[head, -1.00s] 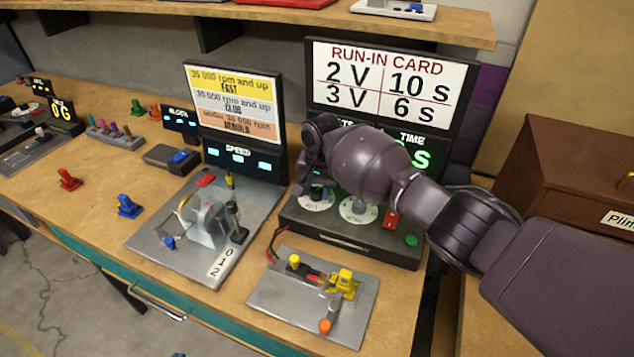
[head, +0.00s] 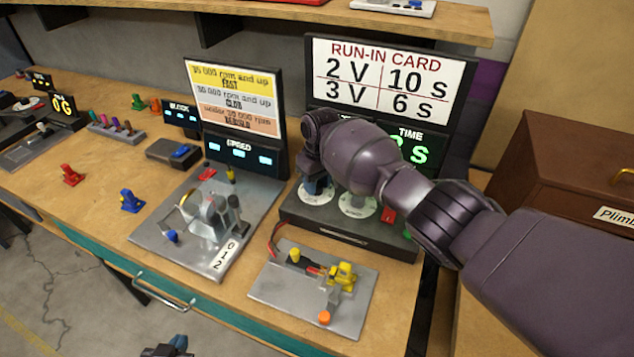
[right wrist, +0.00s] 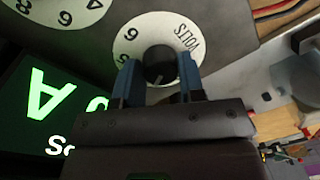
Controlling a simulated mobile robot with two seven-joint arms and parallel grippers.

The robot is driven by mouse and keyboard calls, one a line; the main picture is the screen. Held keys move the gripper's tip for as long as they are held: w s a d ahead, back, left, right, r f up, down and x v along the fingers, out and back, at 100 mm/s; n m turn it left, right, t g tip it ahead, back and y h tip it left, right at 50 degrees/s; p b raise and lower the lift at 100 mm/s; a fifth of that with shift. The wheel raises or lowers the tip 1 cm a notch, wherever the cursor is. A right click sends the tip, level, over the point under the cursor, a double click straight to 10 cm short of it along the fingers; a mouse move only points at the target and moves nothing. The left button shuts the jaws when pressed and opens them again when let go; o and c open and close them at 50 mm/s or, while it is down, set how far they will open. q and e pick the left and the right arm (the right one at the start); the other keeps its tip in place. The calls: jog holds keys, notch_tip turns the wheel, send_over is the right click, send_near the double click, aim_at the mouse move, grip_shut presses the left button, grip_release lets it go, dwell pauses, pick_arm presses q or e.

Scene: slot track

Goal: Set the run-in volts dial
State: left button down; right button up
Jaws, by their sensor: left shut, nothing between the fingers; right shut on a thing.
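The volts dial has a white numbered face (head: 318,195) on the front of the run-in box (head: 350,234). In the right wrist view its face, marked VOLTS (right wrist: 187,38), surrounds a dark knob (right wrist: 159,66). My right gripper (head: 317,184) is at this dial, its blue fingers (right wrist: 158,80) on either side of the knob and shut on it. My right arm hides the volts readout. My left gripper (head: 178,345) is shut and empty, low at the picture's bottom edge, away from the dial.
The run-in card (head: 388,80) reads 2 V 10 s and 3 V 6 s. The time dial (head: 357,205) sits right of the volts dial, near a red button (head: 388,216). A metal plate with a yellow clamp (head: 343,276) lies in front of the box.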

jog(key=n, duration=0.5)
jog(key=shift+n+b, duration=0.3)
jog(key=n, duration=0.5)
jog(key=shift+n+h+b, duration=0.3)
jog(key=shift+b, duration=0.1)
jog(key=shift+a+n, duration=0.1)
jog(key=shift+n, duration=0.7)
jog(key=shift+w, duration=0.1)
jog(key=o, duration=0.9)
